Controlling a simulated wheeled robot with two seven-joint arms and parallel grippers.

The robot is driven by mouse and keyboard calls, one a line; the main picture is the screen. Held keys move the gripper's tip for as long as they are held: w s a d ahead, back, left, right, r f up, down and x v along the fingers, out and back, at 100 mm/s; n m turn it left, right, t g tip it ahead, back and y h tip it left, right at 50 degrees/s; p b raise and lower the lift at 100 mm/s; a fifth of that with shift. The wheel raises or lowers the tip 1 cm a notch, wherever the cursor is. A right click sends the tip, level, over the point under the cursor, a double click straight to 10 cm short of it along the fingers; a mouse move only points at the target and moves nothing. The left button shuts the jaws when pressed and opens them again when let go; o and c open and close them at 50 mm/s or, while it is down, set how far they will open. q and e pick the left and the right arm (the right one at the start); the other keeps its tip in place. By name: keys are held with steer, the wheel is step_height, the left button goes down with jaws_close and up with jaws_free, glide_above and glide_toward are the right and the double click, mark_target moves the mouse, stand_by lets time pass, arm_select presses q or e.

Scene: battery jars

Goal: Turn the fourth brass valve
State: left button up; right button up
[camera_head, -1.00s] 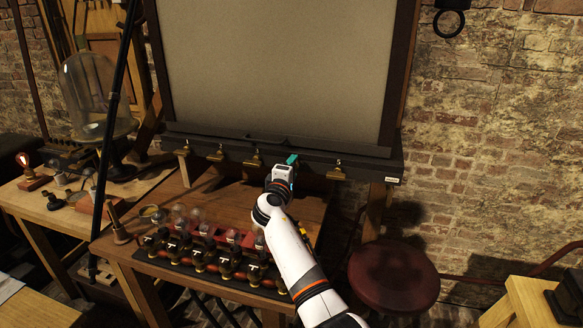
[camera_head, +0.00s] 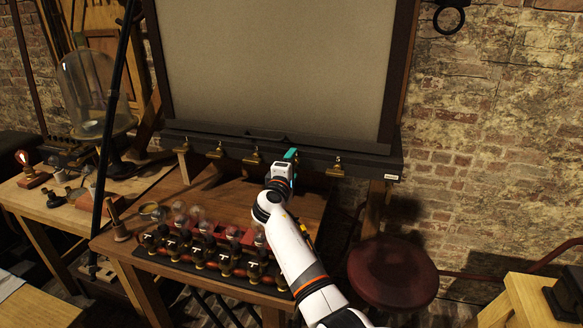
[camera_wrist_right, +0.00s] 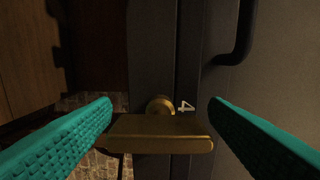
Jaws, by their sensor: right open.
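The fourth brass valve (camera_wrist_right: 160,132) fills the lower middle of the right wrist view, with a "4" beside its round stem. Its flat handle lies crosswise in that picture. My right gripper (camera_wrist_right: 160,104) is open, its teal fingers on either side of the valve's stem; I cannot tell whether they touch the handle. In the head view my right gripper (camera_head: 291,155) is at the dark rail below the large panel and hides the fourth valve. Other brass valves show to its left (camera_head: 254,158) and right (camera_head: 337,168). My left gripper is not in view.
A dark rail (camera_head: 365,160) runs under the grey panel (camera_head: 280,70). A round red stool (camera_head: 392,272) stands to the right. A black handle (camera_wrist_right: 240,35) is beside the valve.

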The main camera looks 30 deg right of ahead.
steer(key=b+v, duration=0.2)
steer(key=v, duration=1)
